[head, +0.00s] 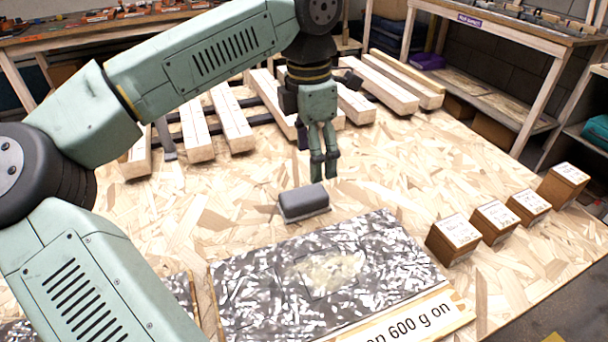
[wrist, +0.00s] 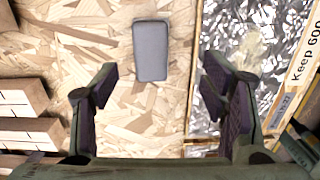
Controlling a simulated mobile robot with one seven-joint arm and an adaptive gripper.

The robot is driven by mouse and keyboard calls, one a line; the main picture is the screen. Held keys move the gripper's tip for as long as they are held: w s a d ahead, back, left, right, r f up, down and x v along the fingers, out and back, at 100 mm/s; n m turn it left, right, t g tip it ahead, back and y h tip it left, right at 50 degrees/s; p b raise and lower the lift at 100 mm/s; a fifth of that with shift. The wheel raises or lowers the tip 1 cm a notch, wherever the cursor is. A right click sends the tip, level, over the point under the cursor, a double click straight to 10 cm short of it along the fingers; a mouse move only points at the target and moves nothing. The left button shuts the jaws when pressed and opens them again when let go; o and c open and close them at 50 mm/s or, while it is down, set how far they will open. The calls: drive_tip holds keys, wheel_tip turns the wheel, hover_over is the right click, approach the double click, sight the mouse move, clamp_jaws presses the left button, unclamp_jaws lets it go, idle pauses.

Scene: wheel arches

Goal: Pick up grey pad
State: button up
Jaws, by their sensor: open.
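The grey pad (head: 304,202) is a small rounded block lying on the chipboard table, just behind the foil-covered board in the head view. In the wrist view the grey pad (wrist: 151,51) lies flat, its long side running up the picture, beyond the fingertips and between their lines. My gripper (head: 324,177) points down above the table, behind and slightly right of the pad, and is apart from it. In the wrist view my gripper (wrist: 160,80) has its two fingers wide apart with nothing between them.
A foil-covered board (head: 255,290) with a printed label lies in front of the pad. Several small labelled boxes (head: 493,224) stand at the right. Several pale wooden beams (head: 231,120) lie behind the gripper. Bare chipboard (head: 400,165) is free to the right.

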sight(304, 193)
drive_tip(key=shift+w+a+f+y, duration=0.3)
drive_tip(key=shift+w+a+f, duration=0.15)
drive_tip(key=shift+a+f, duration=0.25)
drive_tip(key=f, duration=0.3)
drive_tip(key=shift+s+f, duration=0.2)
drive_tip(key=shift+f, duration=0.05)
drive_tip(key=shift+w+f+p, duration=0.2)
drive_tip(key=shift+f+p, duration=0.75)
drive_tip(key=shift+f, duration=2)
drive_tip(key=shift+c, duration=0.6)
drive_tip(key=c, duration=1.1)
drive_tip(key=shift+r, duration=0.1)
drive_tip(key=shift+c, duration=0.2)
